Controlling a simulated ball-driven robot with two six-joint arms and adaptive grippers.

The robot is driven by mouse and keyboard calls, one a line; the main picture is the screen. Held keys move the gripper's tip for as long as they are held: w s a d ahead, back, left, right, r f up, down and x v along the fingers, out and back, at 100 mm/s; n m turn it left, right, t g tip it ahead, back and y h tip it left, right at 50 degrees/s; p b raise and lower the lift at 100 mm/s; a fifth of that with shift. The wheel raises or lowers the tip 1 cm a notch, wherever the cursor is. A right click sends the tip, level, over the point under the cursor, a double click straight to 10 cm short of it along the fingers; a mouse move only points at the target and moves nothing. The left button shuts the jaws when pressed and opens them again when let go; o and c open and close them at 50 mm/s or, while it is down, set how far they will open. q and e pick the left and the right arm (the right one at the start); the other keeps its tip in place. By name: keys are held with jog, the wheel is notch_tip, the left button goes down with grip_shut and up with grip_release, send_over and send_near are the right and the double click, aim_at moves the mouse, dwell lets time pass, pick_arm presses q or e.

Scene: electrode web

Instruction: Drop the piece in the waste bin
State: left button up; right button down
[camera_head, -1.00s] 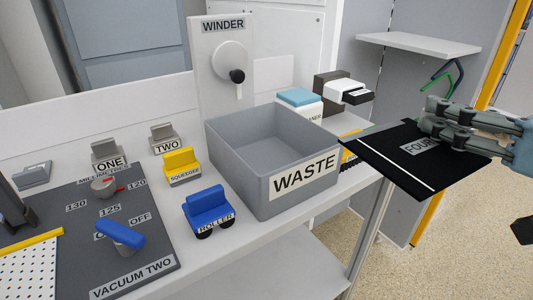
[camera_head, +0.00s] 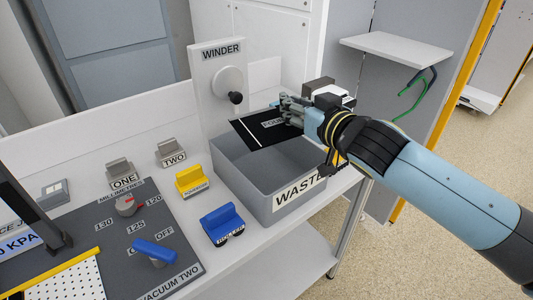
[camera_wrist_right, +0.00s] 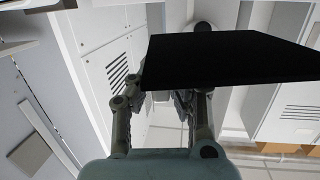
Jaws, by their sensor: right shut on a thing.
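The waste bin (camera_head: 243,181) is a grey open box labelled "WASTE", standing on the white bench. My right arm hides part of its right side and label. In the right wrist view the piece (camera_wrist_right: 228,60) spans the top of the fingers (camera_wrist_right: 172,102). My left gripper is not in view.
The winder panel (camera_head: 219,75) with its crank stands behind the bin. A yellow squeegee (camera_head: 190,181) and blue roller (camera_head: 222,222) sit left of the bin. The vacuum panel (camera_head: 115,235) lies further left. A white shelf (camera_head: 410,50) is at the back right.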

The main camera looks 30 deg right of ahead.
jog(key=shift+d, duration=0.1)
jog(key=shift+f, duration=0.3)
notch_tip(320, 180, down, 6)
jog(key=b, duration=0.5)
jog(key=shift+r, duration=0.15)
jog(key=c, duration=1.2)
grip_release()
jog(key=shift+s, duration=0.15)
jog(key=s, duration=0.4)
jog(key=s+r, duration=0.1)
jog(key=s, duration=0.2)
jog(key=s+a+r, duration=0.1)
jog(key=s, duration=0.3)
jog(key=shift+s+a, duration=0.1)
jog(key=shift+s, duration=0.2)
